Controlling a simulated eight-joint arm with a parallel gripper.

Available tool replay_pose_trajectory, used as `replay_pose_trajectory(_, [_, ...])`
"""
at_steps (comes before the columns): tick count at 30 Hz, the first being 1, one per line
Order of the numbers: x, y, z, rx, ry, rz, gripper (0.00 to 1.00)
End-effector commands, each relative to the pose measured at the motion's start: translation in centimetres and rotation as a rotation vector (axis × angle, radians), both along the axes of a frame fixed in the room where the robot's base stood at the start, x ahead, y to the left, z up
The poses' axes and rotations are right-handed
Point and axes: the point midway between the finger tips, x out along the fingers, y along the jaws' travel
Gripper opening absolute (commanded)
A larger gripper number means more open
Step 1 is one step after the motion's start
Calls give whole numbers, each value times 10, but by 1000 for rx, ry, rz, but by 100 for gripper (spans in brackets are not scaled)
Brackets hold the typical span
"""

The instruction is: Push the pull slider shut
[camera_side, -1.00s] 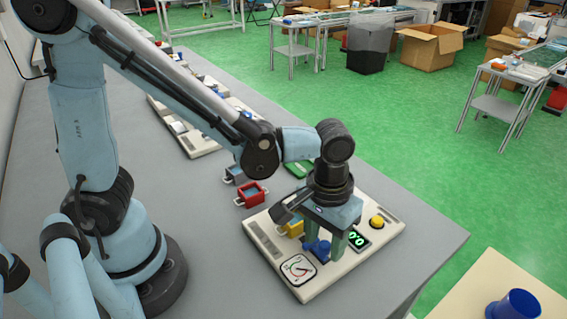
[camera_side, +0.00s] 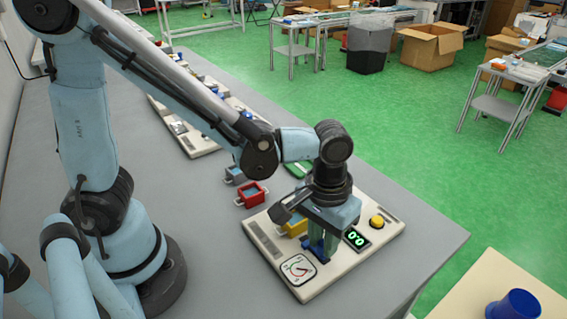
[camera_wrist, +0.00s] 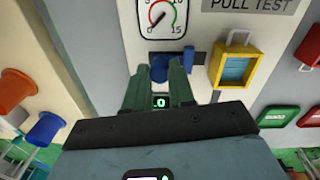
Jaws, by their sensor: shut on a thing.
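The pull slider shows as a blue knob (camera_wrist: 159,69) on a dark slot of the white pull-test panel (camera_wrist: 208,28), just below the dial gauge (camera_wrist: 160,17) in the wrist view. In the side view the slider's blue part (camera_side: 318,251) shows at the foot of my fingers, partly hidden. My gripper (camera_side: 322,248) points down over the panel (camera_side: 262,226), with its fingers drawn together on the slider. In the wrist view my gripper (camera_wrist: 163,70) has a green finger on each side of the knob. The gauge needle points near zero.
A yellow-framed tray (camera_wrist: 236,67) sits beside the slider. A small green display (camera_side: 356,238) and a yellow button (camera_side: 377,222) are on the panel. A red tray (camera_side: 251,194) and a grey tray (camera_side: 235,175) lie on the grey bench behind. The bench edge is close on the right.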

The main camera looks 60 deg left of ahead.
Motion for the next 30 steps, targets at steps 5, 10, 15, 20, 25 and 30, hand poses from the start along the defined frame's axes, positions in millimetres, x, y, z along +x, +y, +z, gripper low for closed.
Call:
replay_pose_trajectory(5, [0,22,0,0,2,6,0])
replay_pose_trajectory(10, [0,31,0,2,1,1,0])
replay_pose_trajectory(15, [0,32,0,7,3,2,0])
replay_pose_trajectory(20, [0,32,0,5,3,3,47])
replay_pose_trajectory(25, [0,31,0,2,2,1,49])
replay_pose_trajectory(30, [0,30,2,1,2,0,49])
